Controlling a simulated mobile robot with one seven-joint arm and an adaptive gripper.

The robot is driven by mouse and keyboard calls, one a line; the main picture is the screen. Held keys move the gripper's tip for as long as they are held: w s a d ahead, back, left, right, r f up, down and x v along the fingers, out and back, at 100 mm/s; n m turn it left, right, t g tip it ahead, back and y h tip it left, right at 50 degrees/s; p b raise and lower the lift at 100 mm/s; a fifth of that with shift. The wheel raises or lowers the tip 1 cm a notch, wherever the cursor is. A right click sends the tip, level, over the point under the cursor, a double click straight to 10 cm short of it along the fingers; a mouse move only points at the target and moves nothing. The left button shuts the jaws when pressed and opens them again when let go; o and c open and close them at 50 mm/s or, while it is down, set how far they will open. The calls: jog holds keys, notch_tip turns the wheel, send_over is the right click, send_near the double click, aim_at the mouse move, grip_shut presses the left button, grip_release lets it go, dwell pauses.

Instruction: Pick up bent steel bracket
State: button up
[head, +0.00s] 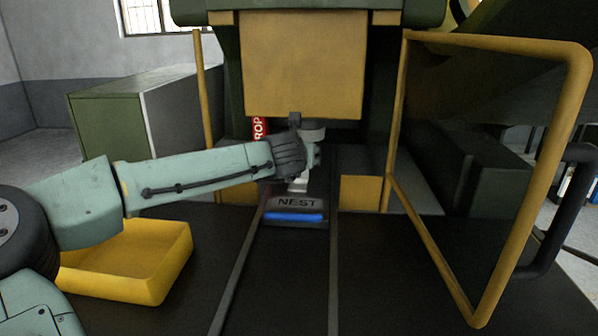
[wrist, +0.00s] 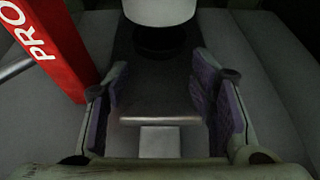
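My gripper (wrist: 160,88) is open, with purple-padded fingers well apart to the left and right. Between them in the wrist view is a dark flat metal piece with a paler front edge (wrist: 160,121), which looks like the bent steel bracket. I cannot tell whether the pads touch it. A light grey block shows just below that edge. In the head view my gripper (head: 306,158) reaches in under the press, behind the NEST sign (head: 297,203). A pale grey piece (head: 299,184) shows below the gripper; the arm hides most of this spot.
A pale press cylinder (wrist: 160,10) is close above and beyond the fingers. A red sign post (wrist: 65,40) stands close on the left. Yellow guard frames (head: 575,120) flank the press. A yellow bin (head: 130,262) sits front left. The dark bench at front right is clear.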

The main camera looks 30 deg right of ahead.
jog(key=c, duration=1)
grip_shut()
jog(key=shift+s+r, duration=0.1)
jog(key=shift+r, duration=0.05)
